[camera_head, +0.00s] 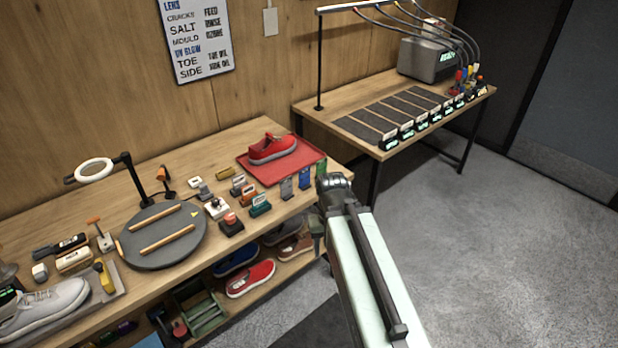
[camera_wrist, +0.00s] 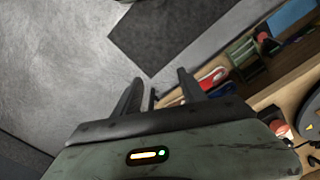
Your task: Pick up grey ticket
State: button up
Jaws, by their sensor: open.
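A small grey ticket (camera_head: 287,188) stands at the front edge of the wooden bench, at the left end of a short row with a blue ticket (camera_head: 305,178) and a green ticket (camera_head: 321,168). My gripper is mostly hidden behind my arm in the head view, to the right of the tickets and beyond the bench's front edge. In the wrist view my gripper (camera_wrist: 160,76) is open, with its two fingers apart and nothing between them but floor and a dark mat. The tickets cannot be made out in the wrist view.
A red tray (camera_head: 318,155) holding a red sneaker (camera_head: 272,148) lies behind the tickets. Small stamps and blocks crowd the bench left of them, beside a round grey turntable (camera_head: 160,252). A second table (camera_head: 345,92) stands behind; the floor at right is clear.

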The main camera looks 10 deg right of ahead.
aim_at(286, 184)
jog(key=u, duration=2.8)
jog(key=i, duration=1.1)
jog(key=z, duration=2.4)
jog(key=i, duration=1)
jog(key=u, duration=0.05)
